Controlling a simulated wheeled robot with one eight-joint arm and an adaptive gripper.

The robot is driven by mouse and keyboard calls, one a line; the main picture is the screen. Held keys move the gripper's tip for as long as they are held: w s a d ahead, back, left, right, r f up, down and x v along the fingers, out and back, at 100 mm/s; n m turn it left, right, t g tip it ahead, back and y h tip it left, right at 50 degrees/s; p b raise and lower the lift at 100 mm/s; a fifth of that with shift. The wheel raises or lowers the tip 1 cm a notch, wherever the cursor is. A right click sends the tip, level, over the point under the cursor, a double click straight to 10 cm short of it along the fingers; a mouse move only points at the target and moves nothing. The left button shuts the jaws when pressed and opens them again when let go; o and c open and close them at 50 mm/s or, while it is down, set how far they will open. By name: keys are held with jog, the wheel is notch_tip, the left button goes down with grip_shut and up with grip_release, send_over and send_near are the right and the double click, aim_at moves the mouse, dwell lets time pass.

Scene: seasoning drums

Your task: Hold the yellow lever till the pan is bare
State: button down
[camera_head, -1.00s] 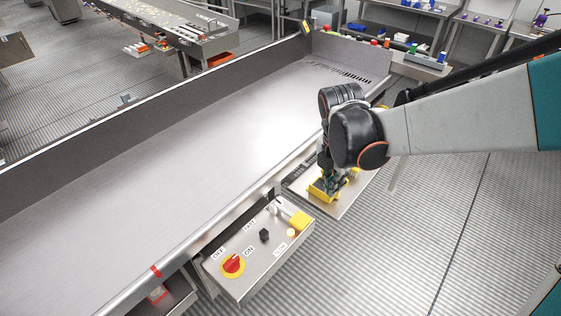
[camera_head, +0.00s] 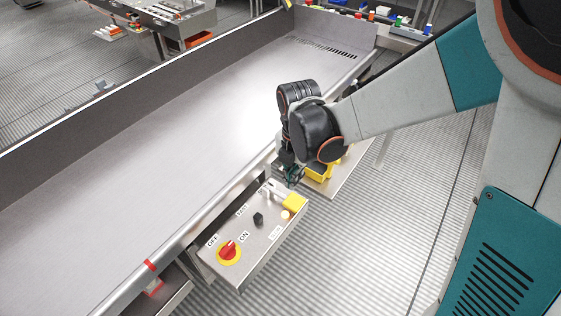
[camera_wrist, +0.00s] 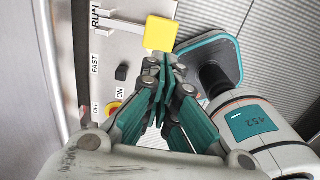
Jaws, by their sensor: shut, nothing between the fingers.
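The yellow lever (camera_head: 294,201) is a yellow block at the right edge of the control box. In the wrist view its yellow grip (camera_wrist: 160,33) sits on a metal rod by the RUN label. My gripper (camera_head: 292,180) is shut and empty, just behind the lever in the head view. In the wrist view its fingertips (camera_wrist: 163,62) point at the lower edge of the grip; I cannot tell whether they touch. The pan (camera_head: 170,140) is a long grey metal trough, and its visible floor looks bare. My arm hides part of its right rim.
The control box (camera_head: 230,270) has a red and yellow ON/OFF knob (camera_head: 228,250) and a black knob (camera_head: 258,219). Another yellow object (camera_head: 320,171) lies on a low plate behind my gripper. Open floor (camera_head: 365,235) lies to the right.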

aim_at(293, 205)
notch_tip(293, 205, down, 10)
jog(key=b, duration=0.3)
jog(key=shift+f+b, duration=0.1)
jog(key=shift+b, duration=0.2)
